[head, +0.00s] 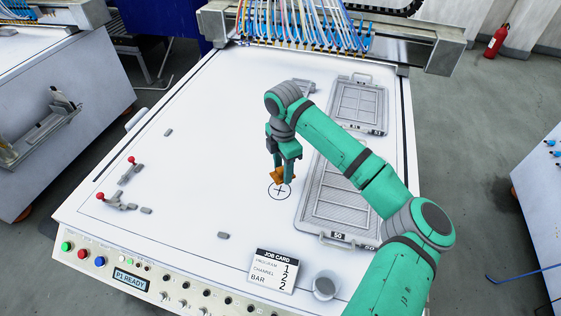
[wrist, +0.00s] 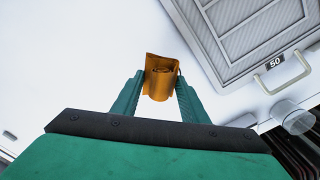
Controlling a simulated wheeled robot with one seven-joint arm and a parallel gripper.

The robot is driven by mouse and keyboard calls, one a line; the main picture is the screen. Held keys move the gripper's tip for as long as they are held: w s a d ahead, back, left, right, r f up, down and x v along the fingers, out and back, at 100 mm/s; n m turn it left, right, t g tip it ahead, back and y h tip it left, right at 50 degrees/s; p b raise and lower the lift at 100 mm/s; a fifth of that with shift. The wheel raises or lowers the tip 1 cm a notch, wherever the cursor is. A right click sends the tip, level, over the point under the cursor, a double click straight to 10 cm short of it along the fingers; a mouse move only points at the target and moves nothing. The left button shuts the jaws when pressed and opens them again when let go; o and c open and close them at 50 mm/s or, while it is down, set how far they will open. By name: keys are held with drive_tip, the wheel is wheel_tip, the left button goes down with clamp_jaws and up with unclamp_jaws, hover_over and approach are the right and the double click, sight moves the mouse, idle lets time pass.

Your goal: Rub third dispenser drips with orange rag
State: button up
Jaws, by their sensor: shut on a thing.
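My gripper (head: 283,172) is shut on the orange rag (head: 280,177), just above a round crosshair mark (head: 279,192) on the white table. In the wrist view the rag (wrist: 161,77) is a folded or rolled piece between the two green fingers (wrist: 158,95). A row of dispenser nozzles (head: 300,45) with blue, white and orange tubes hangs from the gantry at the far end of the table. The nozzles are too small to tell any drips on them. The gripper is well apart from them.
Framed screens (head: 361,101) lie at the right, one marked 50 (wrist: 275,62). A job card (head: 273,270) and a grey cup (head: 326,285) stand at the front edge. Red-knobbed clamps (head: 117,201) and small grey blocks lie at the left. The table's left middle is clear.

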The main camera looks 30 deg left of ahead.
drive_tip(key=shift+a+r, duration=0.1)
drive_tip(key=shift+r, duration=1.4)
